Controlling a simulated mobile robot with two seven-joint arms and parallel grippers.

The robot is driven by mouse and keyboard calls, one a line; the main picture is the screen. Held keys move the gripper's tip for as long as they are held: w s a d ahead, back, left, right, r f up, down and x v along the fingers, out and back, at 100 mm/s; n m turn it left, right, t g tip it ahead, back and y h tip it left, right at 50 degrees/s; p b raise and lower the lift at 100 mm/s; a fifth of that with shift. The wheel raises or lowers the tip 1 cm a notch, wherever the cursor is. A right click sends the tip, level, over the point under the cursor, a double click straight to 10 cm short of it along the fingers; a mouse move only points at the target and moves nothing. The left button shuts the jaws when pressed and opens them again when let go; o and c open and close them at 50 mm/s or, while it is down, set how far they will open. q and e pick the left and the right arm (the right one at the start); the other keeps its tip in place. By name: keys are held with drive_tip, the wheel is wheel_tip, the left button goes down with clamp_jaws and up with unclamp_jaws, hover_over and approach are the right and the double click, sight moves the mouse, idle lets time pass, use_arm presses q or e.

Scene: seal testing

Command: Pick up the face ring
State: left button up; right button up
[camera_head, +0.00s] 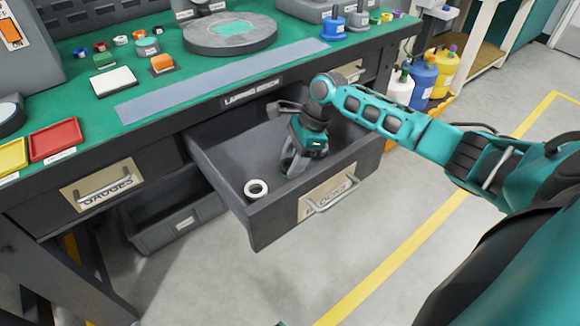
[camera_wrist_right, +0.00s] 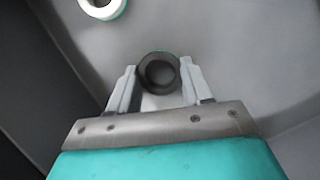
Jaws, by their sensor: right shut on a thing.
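A dark grey ring (camera_wrist_right: 158,73) with a thin green edge is between the two fingertips of my right gripper (camera_wrist_right: 158,80) in the right wrist view. The fingers touch its sides and are shut on it. In the head view my right gripper (camera_head: 291,160) reaches down into the open drawer (camera_head: 225,150), and the dark ring is hidden there. A white ring (camera_head: 256,189) lies on the drawer floor near the front left; it also shows in the right wrist view (camera_wrist_right: 101,5), apart from the gripper. No label shows which ring is the face ring. My left gripper is not in view.
The drawer walls and its front panel (camera_head: 318,204) with a handle stand close around my right gripper. The green bench top (camera_head: 70,95) above holds a round grey plate (camera_head: 230,33), small parts and a red tray (camera_head: 55,139). The drawer floor around the rings is mostly bare.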

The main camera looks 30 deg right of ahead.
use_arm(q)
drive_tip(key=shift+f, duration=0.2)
use_arm(e)
drive_tip(key=c, duration=0.3)
drive_tip(key=shift+r, duration=0.1)
